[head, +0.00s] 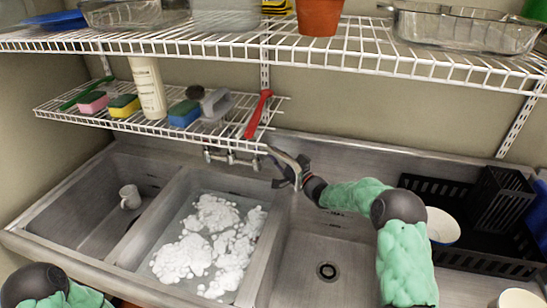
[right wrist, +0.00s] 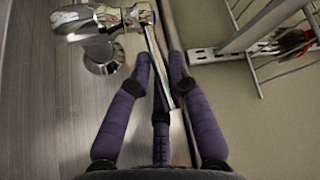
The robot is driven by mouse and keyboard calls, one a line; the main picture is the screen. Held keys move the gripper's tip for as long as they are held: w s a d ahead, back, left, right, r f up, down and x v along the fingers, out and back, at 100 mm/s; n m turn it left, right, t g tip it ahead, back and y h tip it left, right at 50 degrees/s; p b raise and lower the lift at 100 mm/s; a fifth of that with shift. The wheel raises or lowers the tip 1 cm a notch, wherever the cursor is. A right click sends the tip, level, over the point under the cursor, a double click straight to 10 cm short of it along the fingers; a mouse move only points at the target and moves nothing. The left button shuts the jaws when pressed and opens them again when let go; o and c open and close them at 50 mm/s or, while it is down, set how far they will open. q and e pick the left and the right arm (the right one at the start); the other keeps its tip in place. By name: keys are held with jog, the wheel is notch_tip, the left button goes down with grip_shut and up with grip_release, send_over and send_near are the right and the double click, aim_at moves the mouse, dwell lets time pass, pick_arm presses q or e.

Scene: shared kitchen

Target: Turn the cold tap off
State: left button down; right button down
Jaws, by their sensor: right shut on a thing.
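The chrome tap (head: 232,158) is fixed on the sink's back wall, under the lower wire shelf. In the right wrist view its chrome body (right wrist: 88,22) is at upper left, with a long thin lever (right wrist: 157,58) reaching down between my fingers. My right gripper (head: 285,168) is at the right end of the tap. The right wrist view shows my right gripper (right wrist: 160,75) shut on the lever, with purple fingers on both sides of it. No hot or cold mark is readable. My left gripper is out of view; only part of my left arm shows at the bottom left.
The middle basin holds water with white foam (head: 205,245). A white mug (head: 130,197) lies in the left basin; the right basin (head: 335,250) is empty. The lower wire shelf (head: 150,125) hangs close above the tap. A black dish rack (head: 450,195) stands at right.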

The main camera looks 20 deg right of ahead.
jog(key=shift+w+d+n+g+y, duration=0.1)
jog(key=shift+w+n+g+y, duration=0.1)
jog(key=shift+n+g+y, duration=0.55)
jog(key=shift+y, duration=0.35)
jog(key=c, duration=1.1)
grip_release()
jog(key=shift+w+f, duration=0.1)
jog(key=shift+w, duration=0.05)
jog(key=shift+d, duration=0.1)
jog(key=v, duration=1.2)
jog(key=shift+f, duration=0.1)
